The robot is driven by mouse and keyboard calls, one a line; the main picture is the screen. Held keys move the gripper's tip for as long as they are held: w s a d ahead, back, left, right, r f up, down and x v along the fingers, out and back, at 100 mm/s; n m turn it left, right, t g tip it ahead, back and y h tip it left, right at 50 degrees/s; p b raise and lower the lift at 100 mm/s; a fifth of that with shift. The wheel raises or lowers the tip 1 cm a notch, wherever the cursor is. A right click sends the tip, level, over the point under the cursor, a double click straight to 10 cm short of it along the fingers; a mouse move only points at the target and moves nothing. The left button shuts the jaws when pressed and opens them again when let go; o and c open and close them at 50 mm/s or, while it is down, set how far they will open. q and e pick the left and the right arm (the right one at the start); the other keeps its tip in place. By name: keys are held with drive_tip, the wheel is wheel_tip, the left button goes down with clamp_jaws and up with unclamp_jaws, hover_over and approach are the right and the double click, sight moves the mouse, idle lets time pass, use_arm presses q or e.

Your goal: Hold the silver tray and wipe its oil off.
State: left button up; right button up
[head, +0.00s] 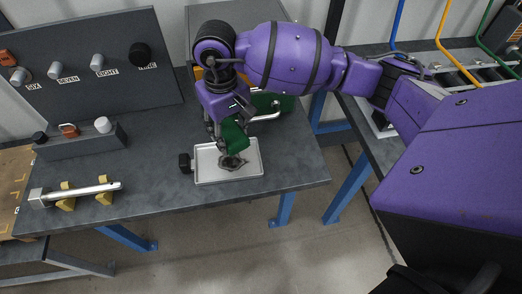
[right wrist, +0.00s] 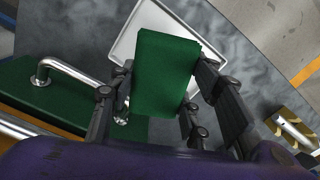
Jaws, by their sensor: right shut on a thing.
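The silver tray (head: 252,175) lies flat on the dark bench near its front edge. A dark oil patch (head: 233,163) shows on its middle. A black block-shaped grip (head: 185,163) sits at the tray's left side. My right gripper (head: 222,137) is above the tray, shut on a green pad (head: 236,138). In the right wrist view the green pad (right wrist: 166,75) sits between the fingers (right wrist: 160,92) and hides part of the tray (right wrist: 127,42). I cannot tell whether the pad touches the tray. My left gripper is out of view.
A green drawer unit with a silver handle (head: 265,118) stands close behind the tray. A panel of labelled couplers (head: 90,70) and a small rack (head: 80,140) stand at the left. A silver wrench-like tool (head: 85,193) rests on yellow supports at the front left.

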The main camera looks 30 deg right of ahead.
drive_tip(key=shift+r, duration=0.1)
drive_tip(key=shift+a, duration=0.1)
drive_tip(key=shift+f+b, duration=0.45)
drive_tip(key=shift+f, duration=0.1)
wheel_tip(320, 180, down, 7)
drive_tip(key=b, duration=0.4)
drive_tip(key=shift+b, duration=0.3)
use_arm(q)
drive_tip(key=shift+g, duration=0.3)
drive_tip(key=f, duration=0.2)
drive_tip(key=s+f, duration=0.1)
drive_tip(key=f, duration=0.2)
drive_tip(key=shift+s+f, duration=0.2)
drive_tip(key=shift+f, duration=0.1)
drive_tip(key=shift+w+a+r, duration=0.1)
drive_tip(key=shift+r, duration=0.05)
use_arm(e)
drive_tip(key=shift+r, duration=0.1)
